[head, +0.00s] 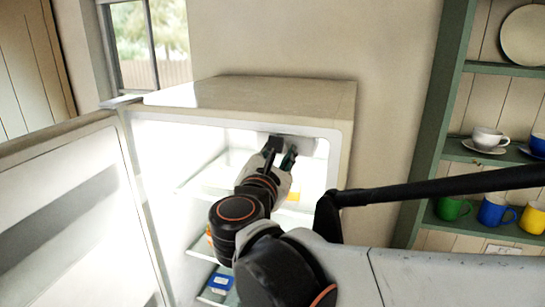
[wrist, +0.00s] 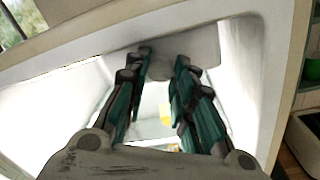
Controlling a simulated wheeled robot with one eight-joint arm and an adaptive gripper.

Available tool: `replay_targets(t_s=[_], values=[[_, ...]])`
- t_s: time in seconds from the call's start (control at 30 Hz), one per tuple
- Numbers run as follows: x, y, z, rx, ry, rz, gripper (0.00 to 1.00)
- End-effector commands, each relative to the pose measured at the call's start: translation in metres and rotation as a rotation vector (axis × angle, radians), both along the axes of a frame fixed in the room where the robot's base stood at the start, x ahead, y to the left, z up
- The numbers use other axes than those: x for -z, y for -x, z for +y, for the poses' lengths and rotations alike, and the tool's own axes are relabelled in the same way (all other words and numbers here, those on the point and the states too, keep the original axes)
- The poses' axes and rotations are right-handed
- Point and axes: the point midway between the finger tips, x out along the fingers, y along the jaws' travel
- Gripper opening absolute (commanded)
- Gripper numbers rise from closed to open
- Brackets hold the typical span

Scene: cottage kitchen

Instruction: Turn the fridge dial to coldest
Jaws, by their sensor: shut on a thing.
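The small fridge (head: 300,98) stands open against the wall, its lit white interior facing me. A grey control housing (head: 306,146) sits under the fridge's ceiling, and it also shows in the wrist view (wrist: 205,45). My gripper (head: 281,151) reaches into the top of the fridge, up to this housing.
The fridge door (head: 65,215) hangs open on the left. Inside are shelves with a blue-and-white packet (head: 221,281) low down. A green shelf unit (head: 451,110) with several cups stands to the right. A window (head: 148,45) is behind.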

Motion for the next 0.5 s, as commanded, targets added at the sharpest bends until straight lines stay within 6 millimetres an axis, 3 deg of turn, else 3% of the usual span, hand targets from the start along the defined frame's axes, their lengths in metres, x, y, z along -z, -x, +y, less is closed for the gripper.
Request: replay_targets(t_s=[0.5], values=[[0.0009,-0.0004,0.0009,0.0,-0.344,-0.124,0.0]])
